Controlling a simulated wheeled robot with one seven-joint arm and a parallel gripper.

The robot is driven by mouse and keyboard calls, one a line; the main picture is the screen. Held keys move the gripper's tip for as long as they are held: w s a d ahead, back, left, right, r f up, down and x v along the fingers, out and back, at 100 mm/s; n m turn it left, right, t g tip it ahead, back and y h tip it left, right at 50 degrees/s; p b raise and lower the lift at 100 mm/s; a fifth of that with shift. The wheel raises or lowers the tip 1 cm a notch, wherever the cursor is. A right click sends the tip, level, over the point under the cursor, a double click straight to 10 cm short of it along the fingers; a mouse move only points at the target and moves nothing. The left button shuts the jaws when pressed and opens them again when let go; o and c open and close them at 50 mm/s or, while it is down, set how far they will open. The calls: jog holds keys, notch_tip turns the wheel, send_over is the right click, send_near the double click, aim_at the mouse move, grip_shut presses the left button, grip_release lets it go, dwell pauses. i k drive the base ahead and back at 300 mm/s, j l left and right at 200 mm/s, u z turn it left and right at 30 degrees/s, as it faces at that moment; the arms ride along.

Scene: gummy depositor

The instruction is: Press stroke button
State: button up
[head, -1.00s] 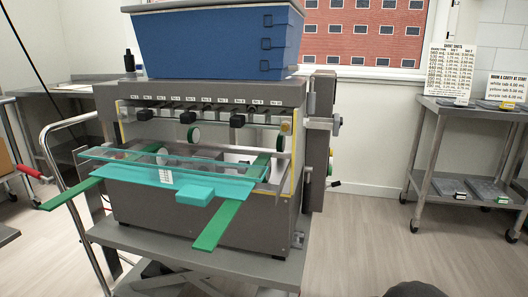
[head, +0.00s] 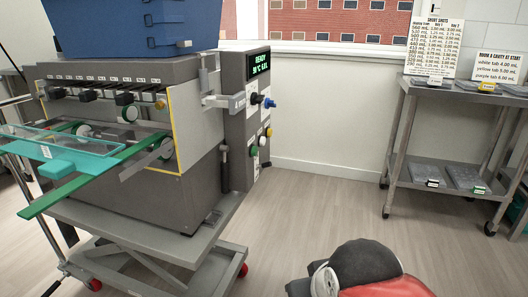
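The gummy depositor (head: 190,125) stands at the left in the head view, its right side panel turned toward me. Its display (head: 262,65) is lit with green text that begins "READY". Below it are a black knob (head: 254,99) and a blue knob (head: 269,103). Lower down are small round buttons: a green one (head: 254,151), a pale one (head: 263,141) and a yellow one (head: 269,132). Their labels are too small to read, so I cannot tell which is the stroke button. My arm shows at the bottom, well apart from the panel; my gripper is not in view.
A lift cart (head: 190,246) with red wheels carries the depositor. A green rail (head: 100,178) and a teal guard (head: 65,155) stick out in front. A metal shelf table (head: 395,160) with signs stands at the right. The floor between is clear.

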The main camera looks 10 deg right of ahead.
aim_at(254, 151)
jog(key=i+l+u, duration=0.1)
jog(key=u, duration=0.3)
jog(key=i+l+u, duration=0.1)
jog(key=l+u, duration=0.15)
jog(key=u, duration=0.15)
jog(key=l+u, duration=0.2)
jog(key=u, duration=0.15)
jog(key=l+u, duration=0.25)
jog(key=u, duration=0.15)
jog(key=l+u, duration=0.15)
jog(key=l, duration=0.65)
jog(key=l+u, duration=0.15)
jog(key=l, duration=0.7)
jog(key=k+l+u, duration=0.15)
jog(key=l, duration=0.6)
jog(key=k+l, duration=0.15)
